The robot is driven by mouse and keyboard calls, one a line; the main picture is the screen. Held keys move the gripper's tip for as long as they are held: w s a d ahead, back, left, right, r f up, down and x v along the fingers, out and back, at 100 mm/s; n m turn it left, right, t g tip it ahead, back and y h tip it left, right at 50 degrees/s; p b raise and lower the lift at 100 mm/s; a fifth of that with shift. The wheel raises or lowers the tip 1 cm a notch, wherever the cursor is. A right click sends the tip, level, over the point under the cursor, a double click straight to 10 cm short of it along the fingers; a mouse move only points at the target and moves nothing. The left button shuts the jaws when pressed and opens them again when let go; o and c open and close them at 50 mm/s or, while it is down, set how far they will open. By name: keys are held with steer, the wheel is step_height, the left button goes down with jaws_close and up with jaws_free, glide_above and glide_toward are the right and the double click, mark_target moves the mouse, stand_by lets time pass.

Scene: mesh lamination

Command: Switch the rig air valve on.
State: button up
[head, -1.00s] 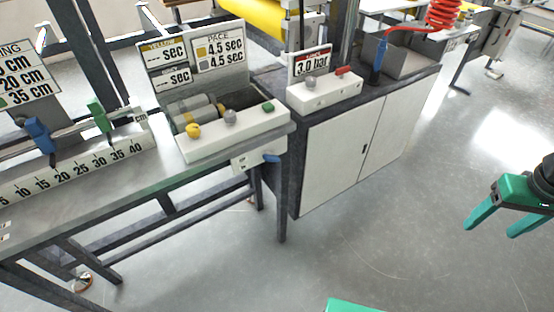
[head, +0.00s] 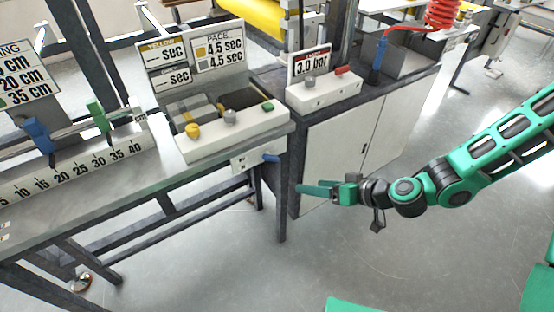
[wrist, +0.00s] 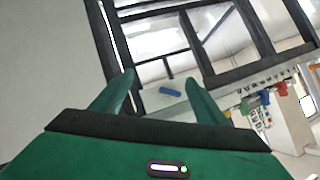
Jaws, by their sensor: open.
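A blue valve lever (head: 271,158) sticks out to the right from a small white plate (head: 243,163) on the front edge of the rig bench. The plate's markings are too small to read. In the wrist view the blue lever (wrist: 170,92) lies about level, beyond and between my two green fingers. My gripper (head: 300,189) is in front of the cabinet, to the right of and lower than the lever in the head view, pointing left. In the wrist view my gripper (wrist: 159,77) is open and empty, apart from the lever.
A white control box (head: 230,135) with yellow, grey and green knobs sits above the lever. A pressure box (head: 325,95) with a red switch and a 3.0 bar sign stands on the cabinet (head: 345,150). A dark bench leg (head: 280,215) stands below the lever.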

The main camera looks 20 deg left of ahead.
steer(key=m+t+y, duration=0.2)
glide_toward(274, 159)
steer(key=s+d, duration=0.2)
steer(key=shift+t, duration=0.3)
steer(key=x, duration=1.1)
steer(key=shift+w+a+r, duration=0.2)
steer(key=shift+w+a, duration=0.05)
steer(key=shift+w, duration=0.2)
